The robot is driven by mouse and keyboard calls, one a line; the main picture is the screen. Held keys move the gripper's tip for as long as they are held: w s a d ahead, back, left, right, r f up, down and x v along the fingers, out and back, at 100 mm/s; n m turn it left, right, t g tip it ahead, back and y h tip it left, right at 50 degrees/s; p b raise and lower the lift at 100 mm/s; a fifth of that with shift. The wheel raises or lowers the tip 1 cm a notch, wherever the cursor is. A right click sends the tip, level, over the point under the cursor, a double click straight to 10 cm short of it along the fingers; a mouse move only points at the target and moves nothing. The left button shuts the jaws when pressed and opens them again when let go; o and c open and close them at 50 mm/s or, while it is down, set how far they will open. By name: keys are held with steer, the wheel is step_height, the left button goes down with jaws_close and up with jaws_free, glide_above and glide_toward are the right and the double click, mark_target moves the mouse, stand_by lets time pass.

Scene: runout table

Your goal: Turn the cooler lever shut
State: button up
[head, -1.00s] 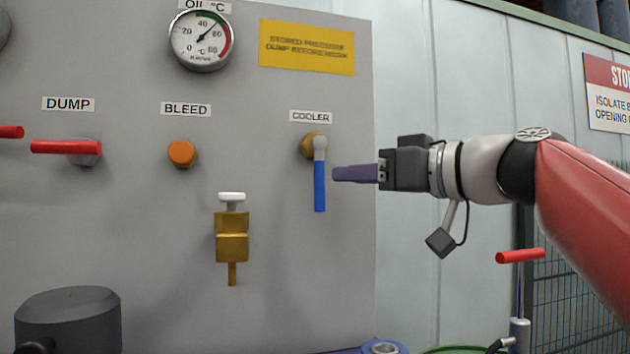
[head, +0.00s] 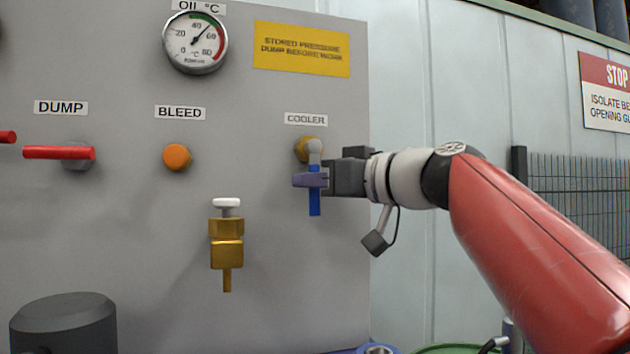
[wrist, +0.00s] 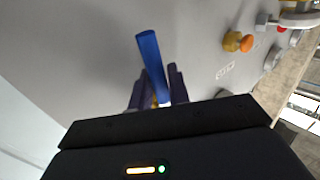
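The cooler lever is a blue handle (head: 314,204) hanging straight down from a grey hub on a brass fitting (head: 301,150), under the COOLER label. My gripper (head: 310,180) is at the lever, its purple fingers crossing the upper part of the handle from the right. In the wrist view the blue handle (wrist: 149,50) passes between the two dark fingers (wrist: 157,88), one on each side and close to it. The views do not show whether both fingers press on it. The handle's lower end sticks out below the fingers.
On the grey panel (head: 130,220), a red DUMP lever (head: 60,153), an orange BLEED knob (head: 177,157) and a brass valve with a white knob (head: 227,240) are to the left. An oil gauge (head: 195,42) is above. The panel just below the lever is clear.

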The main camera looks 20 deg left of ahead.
jaws_close()
